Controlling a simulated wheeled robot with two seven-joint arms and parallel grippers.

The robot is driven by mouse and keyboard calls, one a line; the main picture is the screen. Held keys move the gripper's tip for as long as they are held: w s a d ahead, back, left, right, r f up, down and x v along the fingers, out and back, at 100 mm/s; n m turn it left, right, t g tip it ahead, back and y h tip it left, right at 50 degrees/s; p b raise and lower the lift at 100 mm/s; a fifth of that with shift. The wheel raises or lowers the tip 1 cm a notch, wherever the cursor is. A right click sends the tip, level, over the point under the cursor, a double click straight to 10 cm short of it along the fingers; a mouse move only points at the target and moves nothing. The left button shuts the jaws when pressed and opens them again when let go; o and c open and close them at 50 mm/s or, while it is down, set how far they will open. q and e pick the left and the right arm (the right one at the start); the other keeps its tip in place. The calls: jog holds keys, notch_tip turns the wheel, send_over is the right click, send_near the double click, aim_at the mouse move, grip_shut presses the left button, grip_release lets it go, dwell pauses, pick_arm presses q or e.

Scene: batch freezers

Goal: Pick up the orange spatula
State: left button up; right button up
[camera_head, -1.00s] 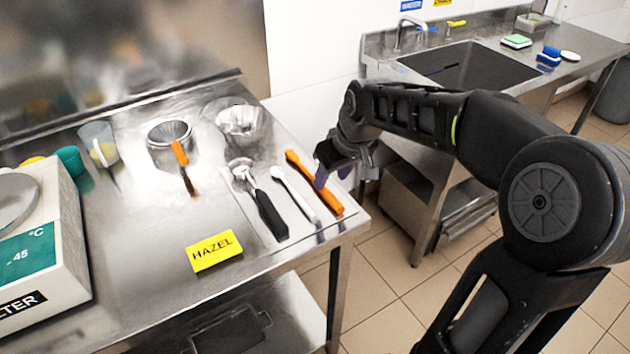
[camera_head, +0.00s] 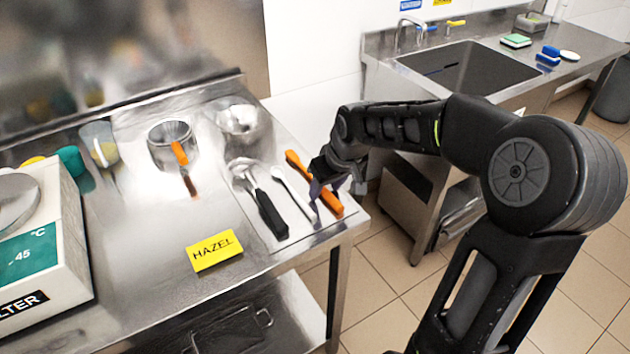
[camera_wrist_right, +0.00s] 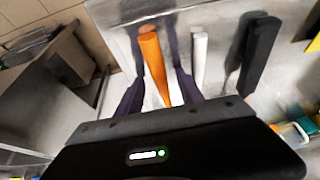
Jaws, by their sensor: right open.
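The orange spatula (camera_head: 330,199) lies on the steel table near its right edge, beside a white-handled tool (camera_head: 293,193). My right gripper (camera_head: 328,192) is open above the spatula, and its body covers the spatula's middle. In the right wrist view the spatula's orange handle (camera_wrist_right: 152,60) runs between the two dark purple fingers of the gripper (camera_wrist_right: 157,92). The fingers seem to be on either side of it. I cannot tell how far above the table they are. My left gripper is not in view.
A black-handled tool (camera_head: 268,212) lies left of the white one. A yellow HAZEL sign (camera_head: 214,250), a metal cup (camera_head: 170,146) with an orange-handled tool, a glass bowl (camera_head: 241,122) and a scale (camera_head: 45,235) stand on the table. A sink (camera_head: 466,68) is at the back right.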

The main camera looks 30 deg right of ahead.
jog(key=shift+f, duration=0.1)
dwell(0.6)
grip_shut()
dwell(0.4)
